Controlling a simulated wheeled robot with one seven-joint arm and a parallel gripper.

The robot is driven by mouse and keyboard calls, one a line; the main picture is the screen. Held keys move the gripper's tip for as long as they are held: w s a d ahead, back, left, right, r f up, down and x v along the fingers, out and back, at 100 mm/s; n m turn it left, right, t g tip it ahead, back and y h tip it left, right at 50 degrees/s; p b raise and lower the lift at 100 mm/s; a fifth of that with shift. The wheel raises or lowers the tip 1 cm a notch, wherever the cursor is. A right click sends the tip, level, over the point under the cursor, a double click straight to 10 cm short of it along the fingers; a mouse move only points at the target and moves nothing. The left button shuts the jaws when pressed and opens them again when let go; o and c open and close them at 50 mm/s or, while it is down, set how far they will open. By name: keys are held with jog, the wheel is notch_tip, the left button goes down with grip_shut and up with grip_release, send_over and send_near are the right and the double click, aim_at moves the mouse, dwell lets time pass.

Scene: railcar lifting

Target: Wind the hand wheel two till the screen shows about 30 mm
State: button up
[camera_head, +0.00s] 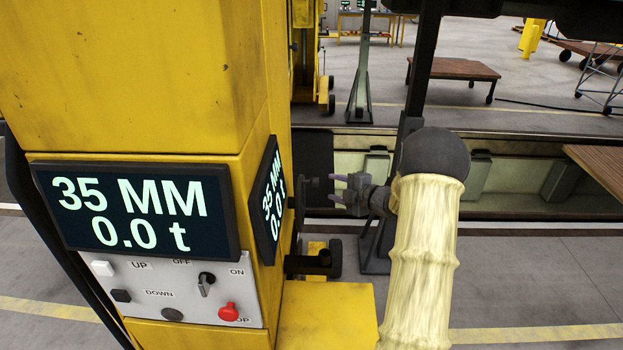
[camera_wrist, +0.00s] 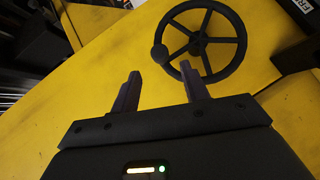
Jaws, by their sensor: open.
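The hand wheel (camera_wrist: 204,45) is dark, with several spokes and a round knob (camera_wrist: 159,53) on its rim, mounted on the yellow column. In the head view the wheel (camera_head: 298,205) shows nearly edge-on at the column's right side. My gripper (camera_wrist: 160,82) is open and empty, its two fingers apart, with the wheel and knob beyond the fingertips. In the head view my gripper (camera_head: 333,187) points left at the wheel; contact cannot be told. The screen (camera_head: 138,208) reads 35 MM and 0.0 t. A side screen (camera_head: 268,200) also shows 35 MM.
Below the screen is a panel (camera_head: 183,290) with UP, DOWN, OFF and ON labels, a black switch and a red button. A black peg-like part (camera_head: 310,263) juts out below the wheel. A yellow base block (camera_head: 328,315) stands beneath. A pit with rails runs behind.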

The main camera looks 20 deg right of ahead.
aim_at(312, 181)
jog(key=p+x, duration=0.3)
jog(key=x, duration=0.7)
jog(key=shift+w+a, duration=0.2)
jog(key=shift+w, duration=0.1)
jog(key=shift+f, duration=0.1)
grip_shut()
